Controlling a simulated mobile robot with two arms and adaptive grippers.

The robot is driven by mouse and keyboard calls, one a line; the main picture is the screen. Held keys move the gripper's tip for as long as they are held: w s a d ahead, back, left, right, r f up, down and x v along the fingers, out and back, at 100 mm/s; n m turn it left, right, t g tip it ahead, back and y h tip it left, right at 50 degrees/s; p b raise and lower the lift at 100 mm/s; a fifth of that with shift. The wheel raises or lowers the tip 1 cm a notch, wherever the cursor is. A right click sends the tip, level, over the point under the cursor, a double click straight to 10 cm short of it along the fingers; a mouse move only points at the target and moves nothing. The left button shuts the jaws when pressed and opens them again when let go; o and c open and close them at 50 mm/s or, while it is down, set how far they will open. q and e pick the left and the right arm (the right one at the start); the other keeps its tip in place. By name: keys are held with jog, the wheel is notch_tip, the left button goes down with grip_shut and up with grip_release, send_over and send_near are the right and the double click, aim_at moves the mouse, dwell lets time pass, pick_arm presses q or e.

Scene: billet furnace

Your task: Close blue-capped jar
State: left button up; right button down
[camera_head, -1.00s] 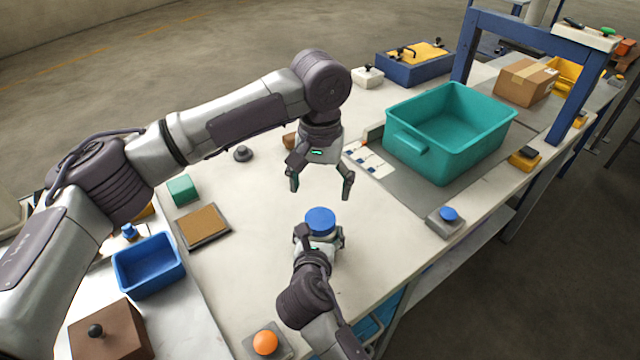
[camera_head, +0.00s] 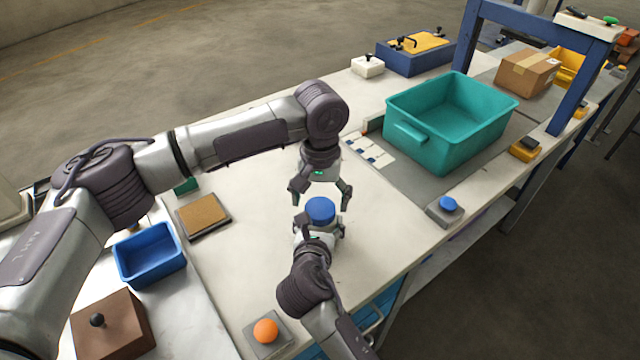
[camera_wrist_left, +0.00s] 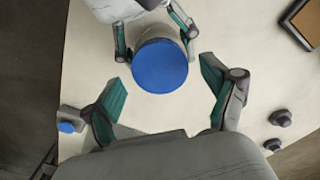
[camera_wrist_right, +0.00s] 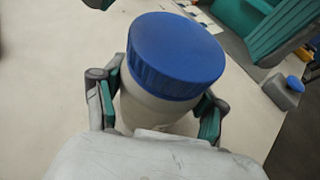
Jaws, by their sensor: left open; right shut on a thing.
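The blue-capped jar (camera_head: 320,211) stands upright on the pale bench, its blue cap on top of a whitish body. My right gripper (camera_head: 321,232) is shut on the jar's body; the right wrist view shows its fingers on both sides of the jar (camera_wrist_right: 172,70) below the cap. My left gripper (camera_head: 321,199) is open and points down above the cap, with a finger on either side. In the left wrist view the cap (camera_wrist_left: 160,66) sits just beyond the open fingertips (camera_wrist_left: 162,92), apart from them. Whether the cap is fully seated cannot be told.
A teal bin (camera_head: 410,135) stands on the bench to the right. A blue button box (camera_head: 447,209) is at the right edge and an orange button box (camera_head: 266,332) at the front. A brown pad (camera_head: 203,216) and blue bin (camera_head: 150,258) lie left. The bench around the jar is clear.

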pick_arm(q)
jog(key=shift+f, duration=0.7)
jog(key=c, duration=1.2)
jog(key=m, duration=0.3)
jog(key=shift+m, duration=0.4)
jog(key=m, duration=1.4)
jog(key=o, duration=1.3)
jog(key=shift+o, duration=0.2)
